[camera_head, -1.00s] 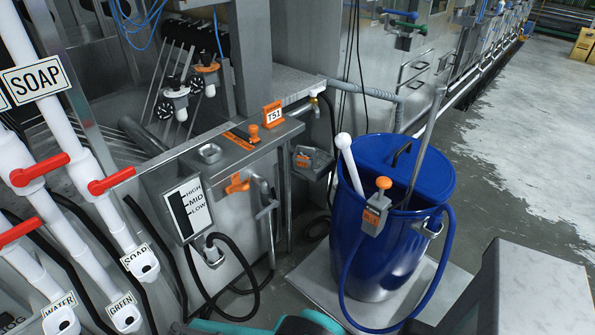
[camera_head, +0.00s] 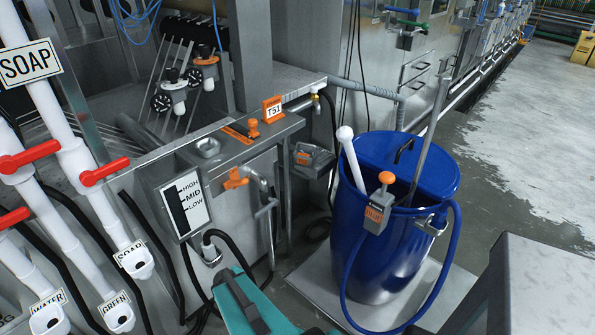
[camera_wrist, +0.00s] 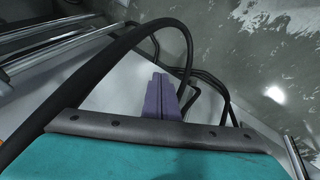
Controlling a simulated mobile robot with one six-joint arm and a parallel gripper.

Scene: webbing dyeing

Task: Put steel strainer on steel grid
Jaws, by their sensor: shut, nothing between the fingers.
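I cannot make out the steel strainer or the steel grid for certain in either view. A small round-cornered steel piece (camera_head: 208,147) sits on top of the steel tank (camera_head: 232,212) marked T51; I cannot tell whether it is the strainer. My gripper (camera_wrist: 162,92) shows in the wrist view with its purple-grey fingers together, shut and empty. A black hose (camera_wrist: 110,62) curves beside and behind the fingers. In the head view my teal arm is at the bottom centre, below the tank, and its fingers cannot be made out.
A blue barrel (camera_head: 375,255) with a white stick, a metal rod and a blue hose stands on a pale platform right of the tank. White pipes (camera_head: 80,185) with red valve handles are at left. Black hoses hang before the tank. Wet floor (camera_head: 500,140) is open at right.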

